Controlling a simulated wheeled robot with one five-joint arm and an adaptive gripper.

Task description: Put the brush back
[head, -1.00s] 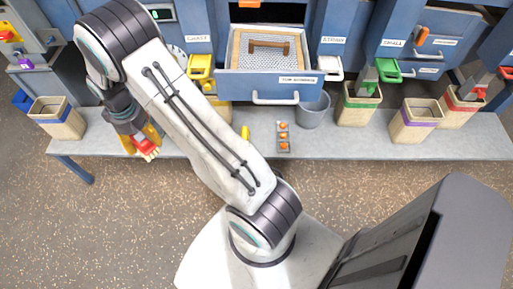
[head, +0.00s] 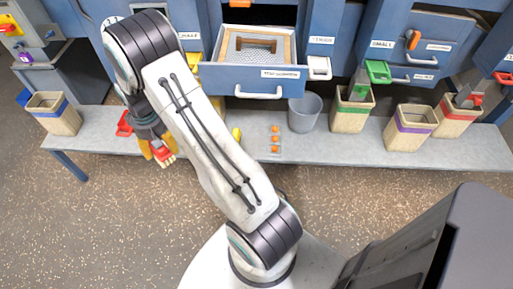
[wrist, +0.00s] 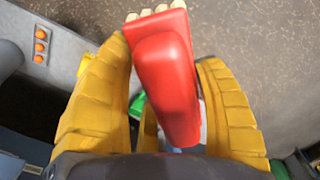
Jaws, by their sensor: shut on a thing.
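The brush, with a red handle and pale bristles, shows in the head view (head: 163,155) and large in the wrist view (wrist: 165,75). My gripper (head: 157,150) has yellow fingers that close around the brush; in the wrist view the fingers (wrist: 165,100) lie on both sides of its handle. The brush is held in front of the bench's front edge at the left, bristles pointing away from the wrist. A small red piece (head: 124,123) shows on or over the bench just left of my wrist; I cannot tell what it is. The arm hides part of the bench.
The grey bench (head: 350,147) carries a blue-banded bin (head: 54,115), a grey bucket (head: 305,113), a small tray with orange pieces (head: 275,140) and more bins at right. An open drawer (head: 250,82) juts out above, holding a framed sieve. Floor in front is clear.

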